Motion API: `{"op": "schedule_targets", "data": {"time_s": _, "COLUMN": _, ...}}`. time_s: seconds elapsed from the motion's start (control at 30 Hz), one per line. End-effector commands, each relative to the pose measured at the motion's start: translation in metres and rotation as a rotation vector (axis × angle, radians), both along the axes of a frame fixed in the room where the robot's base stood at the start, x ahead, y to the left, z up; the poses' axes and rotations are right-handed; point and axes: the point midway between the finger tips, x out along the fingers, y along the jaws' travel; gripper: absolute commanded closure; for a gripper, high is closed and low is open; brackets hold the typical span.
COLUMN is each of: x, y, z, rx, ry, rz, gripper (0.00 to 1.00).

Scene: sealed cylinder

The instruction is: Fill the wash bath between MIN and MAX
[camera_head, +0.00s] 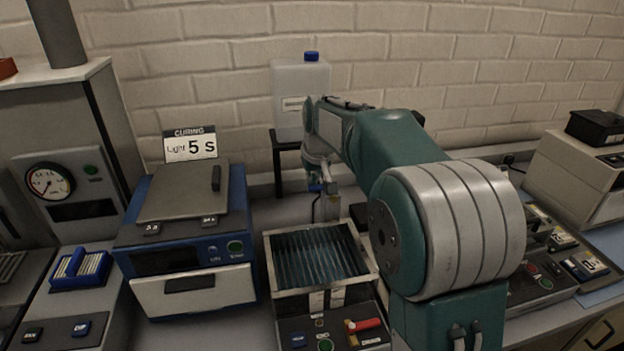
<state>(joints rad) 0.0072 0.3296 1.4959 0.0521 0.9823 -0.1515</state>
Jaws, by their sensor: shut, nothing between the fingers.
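The wash bath (268,262) is an open, pale-rimmed rectangular tank in the middle, with a dark, ribbed bluish interior. I cannot read its liquid level or any MIN and MAX marks. A translucent jug (290,88) with a blue cap stands on a black stand behind it. My arm reaches from the right across the jug's right side. My gripper (326,208) points down just behind the bath's rear edge, below the jug. It looks shut and empty, small and partly hard to make out.
A control panel (312,331) with a green button and a red handle is in front of the bath. A blue rack (80,268) sits farther left. Other devices (580,175) fill the right.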

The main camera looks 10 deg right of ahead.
Motion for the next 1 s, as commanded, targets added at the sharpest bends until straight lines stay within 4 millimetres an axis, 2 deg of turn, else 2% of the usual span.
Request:
{"op": "schedule_targets", "data": {"time_s": 0.47, "x": -0.008, "y": 0.001, "z": 0.000, "rx": 0.000, "ry": 0.000, "rz": 0.176, "gripper": 1.00}}
{"op": "schedule_targets", "data": {"time_s": 1.0, "x": -0.029, "y": -0.002, "z": 0.000, "rx": 0.001, "ry": 0.001, "rz": 0.672, "gripper": 1.00}}
